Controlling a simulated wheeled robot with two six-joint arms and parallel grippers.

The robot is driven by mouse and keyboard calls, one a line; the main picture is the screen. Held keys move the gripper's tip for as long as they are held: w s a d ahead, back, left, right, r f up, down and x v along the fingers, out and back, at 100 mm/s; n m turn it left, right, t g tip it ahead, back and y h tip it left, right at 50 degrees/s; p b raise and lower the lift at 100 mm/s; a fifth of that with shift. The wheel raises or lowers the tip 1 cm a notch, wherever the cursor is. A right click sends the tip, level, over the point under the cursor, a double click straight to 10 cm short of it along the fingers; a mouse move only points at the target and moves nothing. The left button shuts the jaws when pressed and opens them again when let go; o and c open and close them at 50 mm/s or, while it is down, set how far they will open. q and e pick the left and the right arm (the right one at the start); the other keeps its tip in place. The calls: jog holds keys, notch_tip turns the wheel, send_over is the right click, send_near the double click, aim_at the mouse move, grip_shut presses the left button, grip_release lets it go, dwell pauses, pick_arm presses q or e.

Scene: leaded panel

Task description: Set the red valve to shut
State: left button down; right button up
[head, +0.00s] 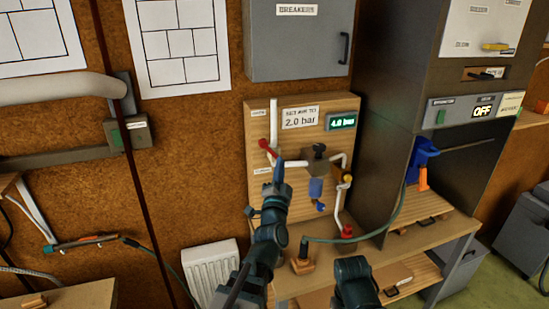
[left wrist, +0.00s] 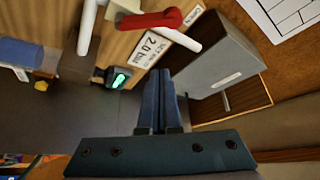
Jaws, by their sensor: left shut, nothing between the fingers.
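The red valve (head: 268,148) is a lever on a white pipe at the left of the wooden panel (head: 256,190). Its lever slants across the upright pipe in the head view. In the left wrist view the red lever (left wrist: 150,20) lies at the top, beyond the fingertips. My left gripper (head: 279,163) is just below and right of the lever in the head view. Its blue fingers (left wrist: 160,75) are together and empty, and a small gap to the lever seems to show. My right gripper does not show clearly; only a dark part of my arm is at the bottom.
A sign (head: 300,117) reads 2.0 bar, and a green display (head: 342,122) seems to read 4.0 bar. A blue-bowled filter (head: 316,187), a yellow knob (head: 347,179) and a lower red knob (head: 347,231) are to the right. A grey breaker cabinet (head: 298,50) hangs above.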

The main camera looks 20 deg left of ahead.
aim_at(271, 151)
pick_arm(q)
jog(key=p+x, duration=0.3)
jog(key=x, duration=0.7)
jog(key=a+f+b, duration=0.1)
jog(key=s+a+f+b, duration=0.1)
jog(key=a, duration=0.1)
jog(key=shift+s+f+b, duration=0.2)
jog(key=shift+f+b, duration=0.1)
jog(key=shift+b, duration=0.05)
